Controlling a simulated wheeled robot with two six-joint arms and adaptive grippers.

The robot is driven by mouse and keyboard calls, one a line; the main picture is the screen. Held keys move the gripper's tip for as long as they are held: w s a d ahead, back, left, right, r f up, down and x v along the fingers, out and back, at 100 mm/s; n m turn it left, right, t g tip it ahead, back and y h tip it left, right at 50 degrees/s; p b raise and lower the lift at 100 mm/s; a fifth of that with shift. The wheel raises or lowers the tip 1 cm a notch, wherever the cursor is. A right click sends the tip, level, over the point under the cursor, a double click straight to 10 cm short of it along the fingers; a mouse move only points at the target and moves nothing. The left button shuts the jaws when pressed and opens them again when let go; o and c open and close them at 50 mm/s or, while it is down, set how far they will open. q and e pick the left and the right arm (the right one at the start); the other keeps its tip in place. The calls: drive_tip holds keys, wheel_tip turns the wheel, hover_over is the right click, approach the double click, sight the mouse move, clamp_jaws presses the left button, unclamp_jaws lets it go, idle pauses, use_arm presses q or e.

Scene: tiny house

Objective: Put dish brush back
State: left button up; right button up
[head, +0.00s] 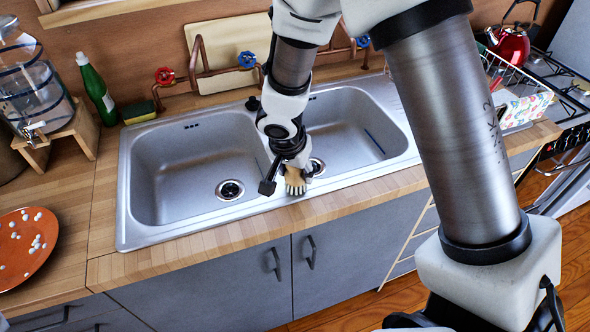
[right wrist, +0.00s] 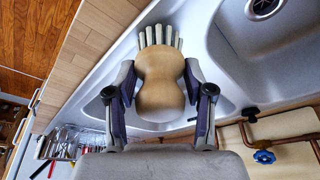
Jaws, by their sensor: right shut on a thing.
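The dish brush (right wrist: 159,85) has a round wooden body and pale bristles. In the right wrist view it sits between the two fingers of my right gripper (right wrist: 160,100), which is shut on it. In the head view the brush (head: 295,181) shows at the front rim of the double steel sink (head: 215,216), below my right gripper (head: 287,178). Its bristles face the front of the counter. I cannot tell whether it touches the rim. My arm hides part of the sink's divider. My left gripper is not in view.
An orange plate (head: 20,262) with white bits lies at the left. A green bottle (head: 97,92), a sponge (head: 139,112) and a water dispenser (head: 32,82) stand at the back left. A dish rack (head: 515,75) is at the right. Both basins look empty.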

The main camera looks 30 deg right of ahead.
drive_tip(key=shift+w+d+f, duration=0.15)
drive_tip(key=shift+w+f, duration=0.15)
drive_tip(key=shift+f, duration=0.15)
drive_tip(key=shift+r, duration=0.1)
drive_tip(key=shift+c, duration=0.5)
drive_tip(key=shift+s, duration=0.3)
drive_tip(key=o, duration=0.8)
drive_tip(key=shift+w, duration=0.1)
drive_tip(key=o, duration=0.5)
drive_tip(key=shift+w, duration=0.1)
drive_tip(key=shift+c, duration=0.2)
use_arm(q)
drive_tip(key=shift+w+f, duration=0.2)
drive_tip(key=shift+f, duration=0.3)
